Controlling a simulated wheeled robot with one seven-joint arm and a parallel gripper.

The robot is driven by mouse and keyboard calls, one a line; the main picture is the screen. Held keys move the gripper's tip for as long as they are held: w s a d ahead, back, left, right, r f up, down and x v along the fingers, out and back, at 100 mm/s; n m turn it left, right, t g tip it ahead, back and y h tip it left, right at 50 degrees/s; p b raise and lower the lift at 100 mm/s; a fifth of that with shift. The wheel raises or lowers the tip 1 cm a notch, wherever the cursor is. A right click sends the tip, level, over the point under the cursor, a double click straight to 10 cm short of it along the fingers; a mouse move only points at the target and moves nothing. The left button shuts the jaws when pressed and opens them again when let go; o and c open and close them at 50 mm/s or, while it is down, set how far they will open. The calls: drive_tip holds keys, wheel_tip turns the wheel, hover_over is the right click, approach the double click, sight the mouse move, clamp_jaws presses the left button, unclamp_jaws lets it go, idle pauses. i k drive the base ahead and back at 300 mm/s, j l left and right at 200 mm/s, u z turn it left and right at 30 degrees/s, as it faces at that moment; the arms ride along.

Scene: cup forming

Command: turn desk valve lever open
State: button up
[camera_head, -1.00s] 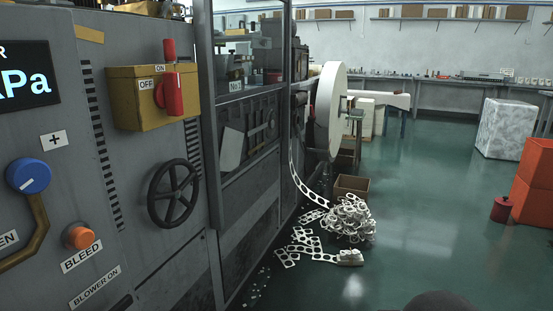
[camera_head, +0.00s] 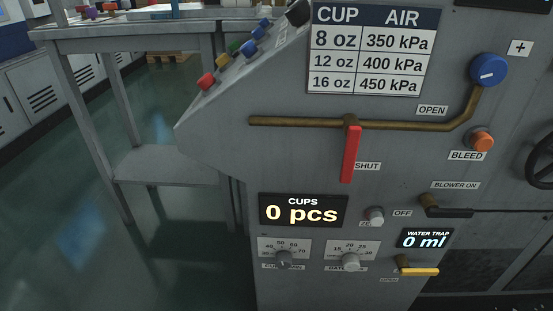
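The desk valve lever (camera_head: 350,154) is a red handle on a brass pipe (camera_head: 300,123) across the grey machine panel. It hangs straight down, its lower end beside the SHUT label (camera_head: 368,167). The OPEN label (camera_head: 431,110) is above the pipe to the right. My gripper is not in view.
A blue knob (camera_head: 488,70) and an orange BLEED button (camera_head: 482,138) are to the right. A grey table (camera_head: 125,45) stands left, with clear green floor (camera_head: 190,240) below.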

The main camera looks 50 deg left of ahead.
sight(351, 129)
drive_tip(key=u, duration=0.4)
drive_tip(key=j+u, duration=0.15)
drive_tip(key=u, duration=0.7)
drive_tip(key=j+u, duration=0.15)
drive_tip(key=u, duration=0.25)
